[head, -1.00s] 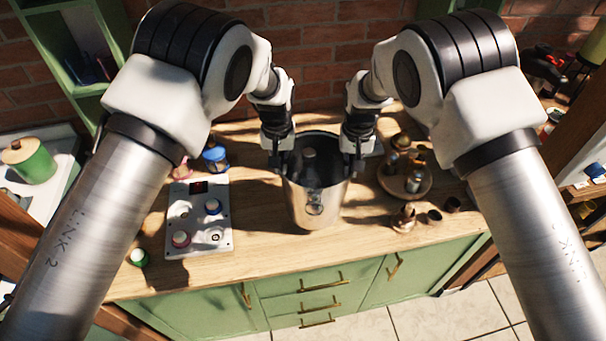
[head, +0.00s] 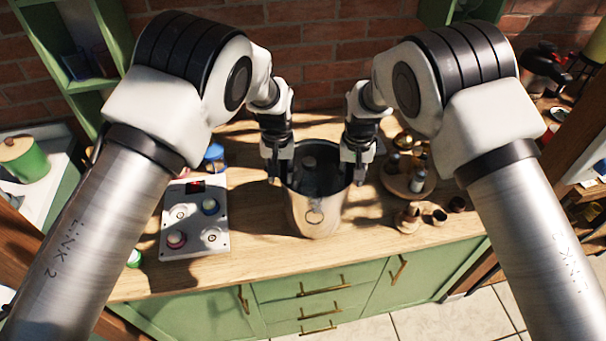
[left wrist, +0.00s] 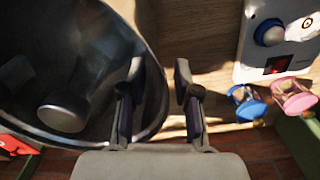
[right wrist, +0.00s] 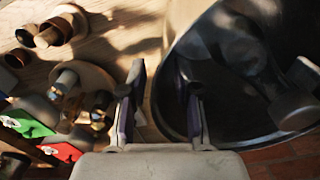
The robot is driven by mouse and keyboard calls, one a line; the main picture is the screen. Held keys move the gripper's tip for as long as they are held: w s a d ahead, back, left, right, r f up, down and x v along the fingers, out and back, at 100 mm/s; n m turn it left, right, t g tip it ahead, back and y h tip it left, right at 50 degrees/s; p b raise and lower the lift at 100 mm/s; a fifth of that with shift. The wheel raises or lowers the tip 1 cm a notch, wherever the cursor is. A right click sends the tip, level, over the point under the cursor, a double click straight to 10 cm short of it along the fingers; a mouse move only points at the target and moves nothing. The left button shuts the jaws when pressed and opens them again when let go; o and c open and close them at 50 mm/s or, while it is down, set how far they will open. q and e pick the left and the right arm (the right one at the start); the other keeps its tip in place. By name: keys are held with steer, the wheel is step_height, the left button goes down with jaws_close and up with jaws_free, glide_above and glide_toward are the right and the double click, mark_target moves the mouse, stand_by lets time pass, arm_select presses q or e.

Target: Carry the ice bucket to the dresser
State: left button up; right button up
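The ice bucket (head: 318,212) is a metal pail with a ring on its front, over the wooden counter top. It is close to upright, and I cannot tell if its base touches the wood. A grey metal object lies inside it. My left gripper (head: 278,172) has its fingers on either side of the bucket's left rim, seen in the left wrist view (left wrist: 160,100). My right gripper (head: 354,172) holds the right rim the same way, seen in the right wrist view (right wrist: 158,100). I cannot tell which furniture is the dresser.
A grey button panel (head: 196,240) lies left of the bucket. A round wooden tray (head: 395,187) with small bottles and several small cups (head: 440,216) stand right. The wooden top (head: 270,262) is clear in front, above green drawers (head: 310,290). A brick wall is behind.

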arm_select(q)
steer(key=shift+w+r, duration=0.1)
steer(key=shift+r, duration=0.35)
steer(key=r, duration=1)
steer(key=shift+s+r, duration=0.2)
steer(key=shift+r, duration=0.1)
arm_select(e)
steer(key=shift+r, duration=0.1)
arm_select(q)
steer(key=shift+w+r, duration=0.1)
steer(key=shift+r, duration=0.05)
arm_select(e)
step_height(320, 180, up, 12)
steer(key=shift+s, duration=0.1)
